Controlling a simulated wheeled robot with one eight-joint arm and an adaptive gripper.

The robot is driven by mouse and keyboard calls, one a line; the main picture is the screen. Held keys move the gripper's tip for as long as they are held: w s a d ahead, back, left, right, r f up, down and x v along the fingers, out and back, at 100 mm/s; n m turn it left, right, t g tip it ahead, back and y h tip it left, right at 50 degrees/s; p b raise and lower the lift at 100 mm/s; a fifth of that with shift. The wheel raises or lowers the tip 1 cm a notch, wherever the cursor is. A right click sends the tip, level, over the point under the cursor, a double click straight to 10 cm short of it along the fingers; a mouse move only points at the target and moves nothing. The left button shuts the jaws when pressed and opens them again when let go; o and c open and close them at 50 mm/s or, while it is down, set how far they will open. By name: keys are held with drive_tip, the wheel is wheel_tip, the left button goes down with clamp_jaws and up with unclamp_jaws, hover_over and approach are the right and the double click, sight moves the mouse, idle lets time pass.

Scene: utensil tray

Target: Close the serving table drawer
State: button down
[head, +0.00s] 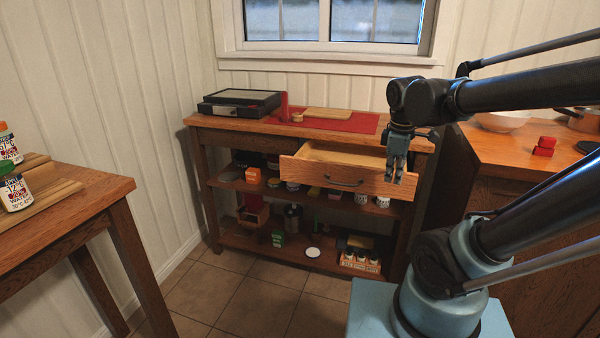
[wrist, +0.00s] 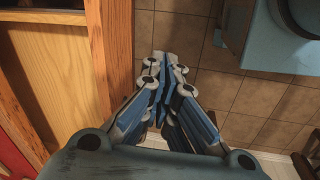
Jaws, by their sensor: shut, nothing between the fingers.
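The serving table (head: 222,119) stands against the back wall under the window. Its right drawer (head: 345,177) is pulled out, showing a pale, empty-looking interior and a dark curved handle on the front. The left drawer (head: 240,141) sits flush. My gripper (head: 394,180) hangs pointing down at the right end of the open drawer's front; whether it touches the front I cannot tell. In the wrist view the gripper (wrist: 178,62) has its fingertips together with nothing between them, and the open drawer (wrist: 50,65) lies to its left with its front board beside the fingers.
The tabletop carries a black case (head: 240,102), a red mat (head: 345,123) and a red cylinder. Shelves below hold jars and boxes. A wooden table (head: 75,205) stands at left, a counter (head: 490,150) at right. Tiled floor (head: 255,300) in front is clear.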

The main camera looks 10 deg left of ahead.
sight(299, 170)
drive_tip(key=a+r+n, duration=0.2)
drive_tip(key=a+n, duration=0.8)
drive_tip(key=a, duration=0.5)
drive_tip(key=a+r+n, duration=0.2)
drive_tip(key=a+n, duration=0.8)
drive_tip(key=a, duration=0.5)
drive_tip(key=shift+t, duration=0.4)
drive_tip(key=w+f, duration=0.1)
drive_tip(key=f, duration=0.2)
drive_tip(key=w+f, duration=0.2)
drive_tip(key=f, duration=0.1)
drive_tip(key=w+f, duration=0.2)
drive_tip(key=f, duration=0.1)
drive_tip(key=shift+w+d+f, duration=0.15)
drive_tip(key=shift+f, duration=0.1)
drive_tip(key=shift+w, duration=0.55)
